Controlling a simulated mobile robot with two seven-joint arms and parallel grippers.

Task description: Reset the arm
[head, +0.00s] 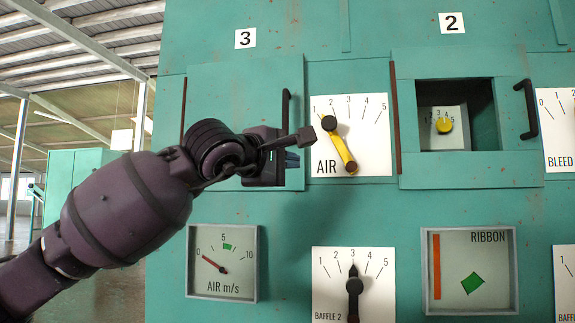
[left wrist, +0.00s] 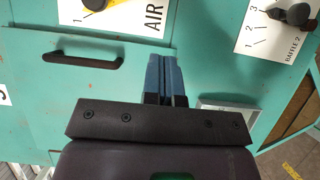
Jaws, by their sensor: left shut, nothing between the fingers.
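My left arm comes in from the left in the head view. Its gripper (head: 292,158) is in front of the panel, just left of the AIR dial plate (head: 375,155). Its blue fingers are together and empty, and in the left wrist view (left wrist: 163,75) they show closed side by side. The AIR dial has a yellow lever (head: 344,150) with a black round knob at its upper end, near the marks 1 and 2. The gripper appears apart from the lever. My right gripper is in neither view.
Door 3 (head: 235,90) is shut behind my gripper, with a black handle (left wrist: 83,60). Below are the AIR m/s gauge (head: 228,265), the BAFFLE 2 dial (head: 375,290) and the RIBBON window (head: 495,265).

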